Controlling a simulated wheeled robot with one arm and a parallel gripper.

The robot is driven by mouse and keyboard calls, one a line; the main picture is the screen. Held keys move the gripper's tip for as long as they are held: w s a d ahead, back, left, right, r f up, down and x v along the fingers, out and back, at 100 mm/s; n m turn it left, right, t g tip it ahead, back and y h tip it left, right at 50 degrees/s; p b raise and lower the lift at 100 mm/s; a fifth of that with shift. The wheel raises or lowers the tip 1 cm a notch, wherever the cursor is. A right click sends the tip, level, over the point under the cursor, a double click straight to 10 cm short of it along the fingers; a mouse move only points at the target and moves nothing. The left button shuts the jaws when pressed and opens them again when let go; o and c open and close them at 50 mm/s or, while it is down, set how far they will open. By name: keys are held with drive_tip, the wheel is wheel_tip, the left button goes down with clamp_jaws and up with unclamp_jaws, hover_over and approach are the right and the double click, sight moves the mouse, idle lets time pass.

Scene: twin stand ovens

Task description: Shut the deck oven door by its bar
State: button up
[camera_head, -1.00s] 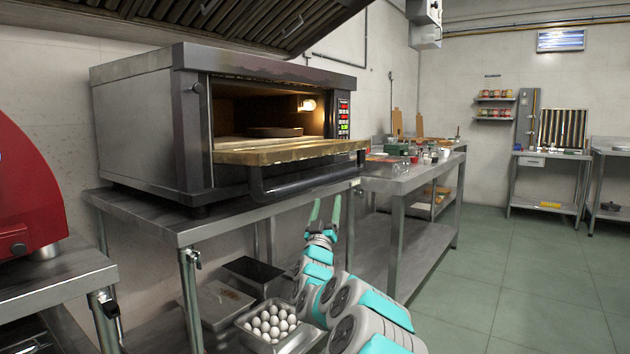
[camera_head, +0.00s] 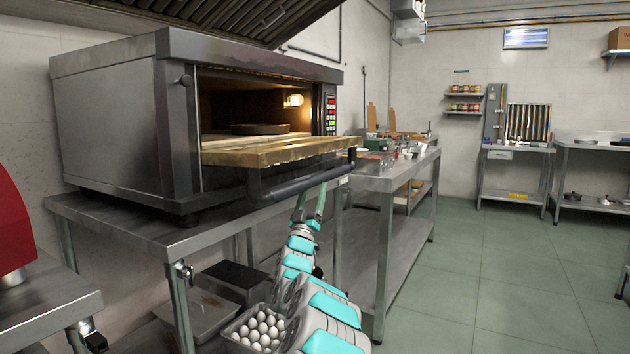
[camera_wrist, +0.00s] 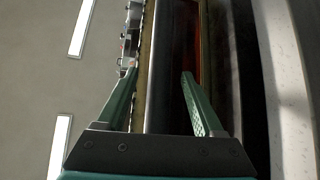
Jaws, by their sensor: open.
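The deck oven (camera_head: 115,120) stands on a steel table at left, its door (camera_head: 270,152) folded down and roughly level. The dark bar (camera_head: 290,187) runs along the door's front edge. My gripper (camera_head: 311,198) points up from below, its tips close to the bar's underside toward its right part. In the wrist view my gripper (camera_wrist: 160,76) is open, and the bar (camera_wrist: 172,85) appears between its two green fingers. I cannot tell whether a finger touches it. The brassy door edge (camera_wrist: 146,60) runs beside the bar.
A tray of eggs (camera_head: 262,328) is on the shelf below, left of my arm. A cluttered steel table (camera_head: 390,180) stands to the right. The green floor (camera_head: 490,260) at right is open.

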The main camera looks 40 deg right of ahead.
sight(316, 180)
drive_tip(key=shift+p+x, duration=0.3)
drive_tip(key=shift+x, duration=1.95)
clamp_jaws()
